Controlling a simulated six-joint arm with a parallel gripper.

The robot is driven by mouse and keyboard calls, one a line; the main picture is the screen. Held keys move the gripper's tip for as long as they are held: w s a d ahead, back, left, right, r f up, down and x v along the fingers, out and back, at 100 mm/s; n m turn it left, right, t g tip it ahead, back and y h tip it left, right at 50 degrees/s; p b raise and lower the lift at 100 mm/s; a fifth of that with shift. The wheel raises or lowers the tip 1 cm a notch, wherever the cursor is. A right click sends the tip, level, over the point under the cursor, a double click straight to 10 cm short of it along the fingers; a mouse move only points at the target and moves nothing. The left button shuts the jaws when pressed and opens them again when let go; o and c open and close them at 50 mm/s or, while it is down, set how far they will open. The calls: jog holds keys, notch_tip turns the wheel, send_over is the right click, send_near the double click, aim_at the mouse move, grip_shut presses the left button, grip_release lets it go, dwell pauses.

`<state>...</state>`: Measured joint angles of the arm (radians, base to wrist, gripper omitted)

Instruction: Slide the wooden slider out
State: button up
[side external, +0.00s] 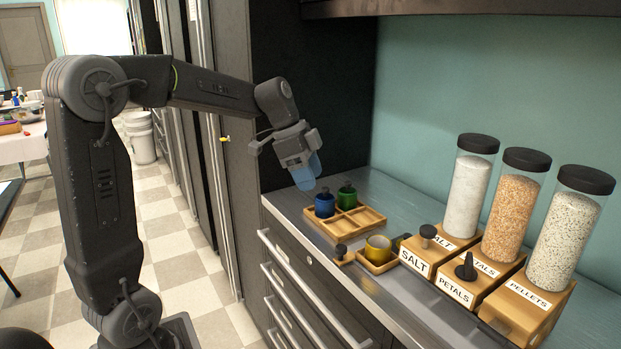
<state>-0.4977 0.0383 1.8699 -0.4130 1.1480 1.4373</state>
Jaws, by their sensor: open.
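My gripper (308,172) has pale blue fingertips and hangs open and empty above the back left of the counter. It is above the blue cup (324,206) and green cup (347,197) and apart from them. Wooden blocks labelled SALT (418,262), PETALS (462,290) and PELLETS (520,303) stand to the right. A black round knob (428,231) stands on the salt block and a black pointed knob (466,266) on the petals block. A small wooden piece with a black knob (341,250) lies left of the yellow cup (378,248). I cannot tell which wooden part is the slider.
A wooden compartment tray (358,221) holds the blue and green cups. The yellow cup sits on a small wooden holder (376,264). Tall jars of white (468,190), orange (513,210) and speckled (566,230) grains rise over the blocks. Bare counter (365,294) shows along the front.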

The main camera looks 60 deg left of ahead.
jog(key=shift+s+r, duration=0.5)
jog(key=shift+r, duration=0.35)
jog(key=shift+s+r, duration=0.5)
jog(key=shift+r, duration=0.3)
jog(key=shift+s+r, duration=0.5)
jog(key=shift+r, duration=0.35)
jog(key=s+d+f+n+t+y, duration=0.1)
jog(key=s+d+f+n, duration=0.3)
jog(key=s+d, duration=0.2)
jog(key=s+d+f+n+t+y, duration=0.1)
jog(key=s+d+f+n+y, duration=0.1)
jog(key=s+d+n, duration=0.3)
jog(key=s+d+f, duration=0.1)
jog(key=s+d, duration=0.1)
jog(key=s, duration=0.2)
jog(key=shift+d+f, duration=0.25)
jog(key=shift+f, duration=0.1)
